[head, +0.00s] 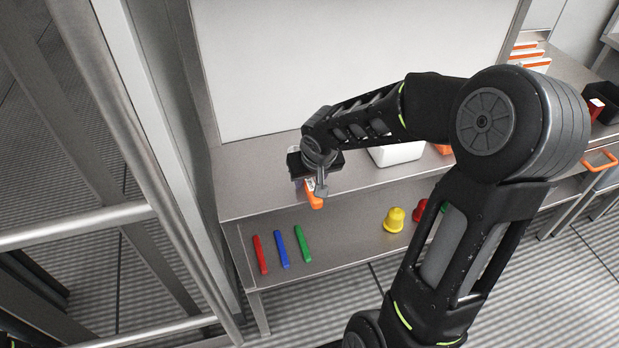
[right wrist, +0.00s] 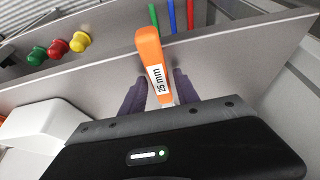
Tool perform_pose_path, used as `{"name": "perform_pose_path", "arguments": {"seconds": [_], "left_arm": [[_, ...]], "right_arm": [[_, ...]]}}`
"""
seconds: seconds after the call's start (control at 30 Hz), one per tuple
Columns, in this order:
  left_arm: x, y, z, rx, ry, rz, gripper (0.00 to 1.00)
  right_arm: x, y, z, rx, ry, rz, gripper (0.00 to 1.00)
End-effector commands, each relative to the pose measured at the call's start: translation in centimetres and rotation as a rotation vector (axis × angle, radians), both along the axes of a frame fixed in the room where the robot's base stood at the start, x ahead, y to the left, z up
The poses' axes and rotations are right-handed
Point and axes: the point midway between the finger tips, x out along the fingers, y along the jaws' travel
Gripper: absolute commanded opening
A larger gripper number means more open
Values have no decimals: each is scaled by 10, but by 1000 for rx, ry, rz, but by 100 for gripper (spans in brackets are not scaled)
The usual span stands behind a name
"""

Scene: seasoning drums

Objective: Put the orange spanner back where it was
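The orange spanner (head: 315,199) has a white label and points down from my right gripper (head: 316,173) in the head view, at the front edge of the upper shelf. In the right wrist view the spanner (right wrist: 149,48) lies between the two dark fingers of my right gripper (right wrist: 159,92), and its label reads 25 mm. The fingers flank it closely, and its far end is hidden by the gripper body. My left gripper is not in view.
The upper shelf (head: 245,190) has bare room left of the gripper and a white box (head: 397,154) to the right. The lower shelf holds red (head: 260,255), blue (head: 281,249) and green (head: 302,244) sticks, and yellow (head: 394,220) and red (head: 419,210) knobbed pieces.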

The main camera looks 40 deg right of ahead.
Motion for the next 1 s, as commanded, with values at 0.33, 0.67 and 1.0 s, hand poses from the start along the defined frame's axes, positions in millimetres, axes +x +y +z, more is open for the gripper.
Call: {"name": "perform_pose_path", "arguments": {"seconds": [0.33, 0.67, 1.0], "left_arm": [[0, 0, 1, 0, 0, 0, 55], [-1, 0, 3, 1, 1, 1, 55], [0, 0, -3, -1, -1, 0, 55]], "right_arm": [[0, 0, 1, 0, 0, 0, 45], [-10, 4, 32, -2, -7, -1, 45], [-35, 13, 94, -1, -5, 0, 45]]}}
